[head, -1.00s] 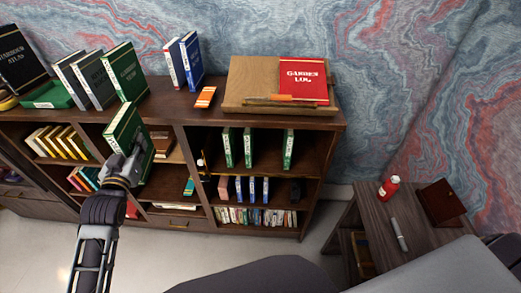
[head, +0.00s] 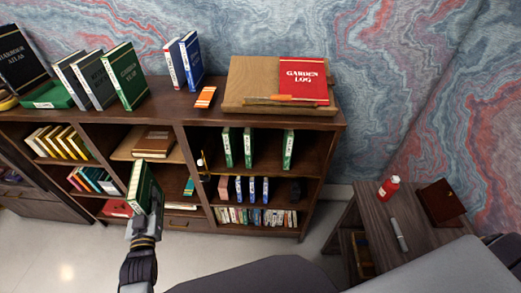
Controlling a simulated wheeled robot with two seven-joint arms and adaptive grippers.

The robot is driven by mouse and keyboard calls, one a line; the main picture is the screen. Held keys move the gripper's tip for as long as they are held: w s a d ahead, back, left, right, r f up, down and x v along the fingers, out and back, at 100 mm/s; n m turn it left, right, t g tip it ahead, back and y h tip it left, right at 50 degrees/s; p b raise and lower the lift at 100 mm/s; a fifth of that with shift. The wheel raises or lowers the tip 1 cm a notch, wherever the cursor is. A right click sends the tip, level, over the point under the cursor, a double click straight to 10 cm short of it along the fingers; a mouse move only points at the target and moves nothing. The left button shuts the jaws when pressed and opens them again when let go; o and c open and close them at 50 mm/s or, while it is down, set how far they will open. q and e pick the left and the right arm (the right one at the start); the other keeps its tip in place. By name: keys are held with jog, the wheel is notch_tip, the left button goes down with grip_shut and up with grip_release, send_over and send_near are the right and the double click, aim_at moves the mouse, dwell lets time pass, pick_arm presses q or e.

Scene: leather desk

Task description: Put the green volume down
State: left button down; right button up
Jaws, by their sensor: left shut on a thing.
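My left gripper (head: 148,222) is shut on a green book (head: 143,187) with a white page edge. It holds the book upright and slightly tilted in front of the middle bay of the bookcase, below the top surface. The gripper hides the book's lower end, and I cannot tell whether the book touches a shelf. Another green book (head: 126,77) stands on the bookcase top beside two dark grey books (head: 94,80). My right gripper is not in view.
The bookcase top (head: 160,105) has bare room in front of the blue and white books (head: 191,60). A brown book (head: 155,143) lies in the middle bay. A red book (head: 303,80) rests on a wooden stand (head: 250,80). A side table (head: 375,225) stands right.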

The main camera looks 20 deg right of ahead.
pick_arm(q)
jog(key=shift+y, duration=0.3)
jog(key=s+f, duration=0.2)
jog(key=f, duration=0.2)
jog(key=shift+s+f, duration=0.15)
jog(key=shift+s, duration=0.25)
dwell(1.0)
